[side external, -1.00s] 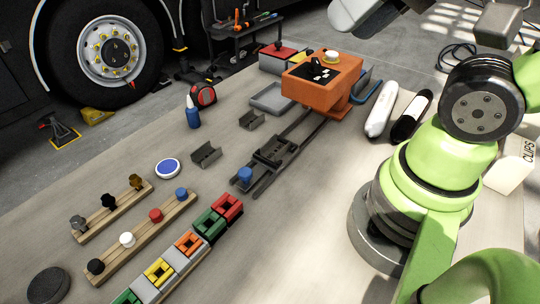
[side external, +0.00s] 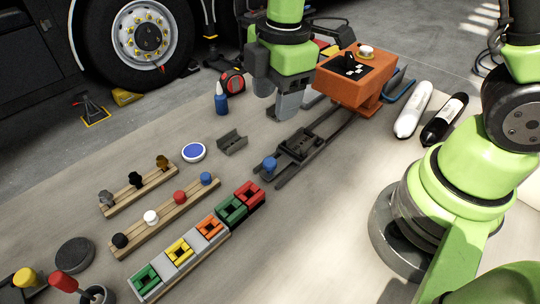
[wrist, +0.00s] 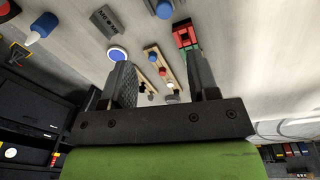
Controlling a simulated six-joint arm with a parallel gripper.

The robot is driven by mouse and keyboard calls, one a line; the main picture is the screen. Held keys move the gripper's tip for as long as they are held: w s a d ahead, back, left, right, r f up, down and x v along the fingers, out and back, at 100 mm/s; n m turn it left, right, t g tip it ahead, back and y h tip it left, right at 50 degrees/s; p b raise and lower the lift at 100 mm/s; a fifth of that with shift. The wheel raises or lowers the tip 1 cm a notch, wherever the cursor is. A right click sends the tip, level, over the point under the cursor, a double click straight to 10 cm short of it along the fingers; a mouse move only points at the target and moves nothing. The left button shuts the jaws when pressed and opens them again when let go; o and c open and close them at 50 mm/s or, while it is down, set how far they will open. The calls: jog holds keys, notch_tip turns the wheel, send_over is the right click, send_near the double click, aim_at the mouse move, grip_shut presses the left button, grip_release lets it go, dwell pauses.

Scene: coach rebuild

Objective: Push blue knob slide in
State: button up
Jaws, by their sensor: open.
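The dark slide (side external: 300,146) sits on two parallel rails (side external: 334,124) in the side view, pulled out from the orange housing (side external: 350,78). Its blue knob (side external: 269,164) stands upright at the end away from the housing. The knob also shows at the top edge of the wrist view (wrist: 163,9). My gripper (side external: 277,108) is open and empty, pointing down above the table, beyond the slide and left of the housing. In the wrist view its two fingers (wrist: 162,82) are apart with nothing held between them. The gripper appears clear of the slide and knob.
Wooden peg racks (side external: 165,219) and a row of coloured blocks (side external: 200,245) are at the front left. Two bottles (side external: 414,108) lie right of the housing.

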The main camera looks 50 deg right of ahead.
aim_at(270, 161)
jog(key=f+n, duration=0.1)
jog(key=f, duration=0.3)
jog(key=f+n, duration=0.1)
jog(key=f, duration=0.8)
jog(key=shift+w+a+f+n+g, duration=0.25)
jog(key=shift+a+f+n+g, duration=0.15)
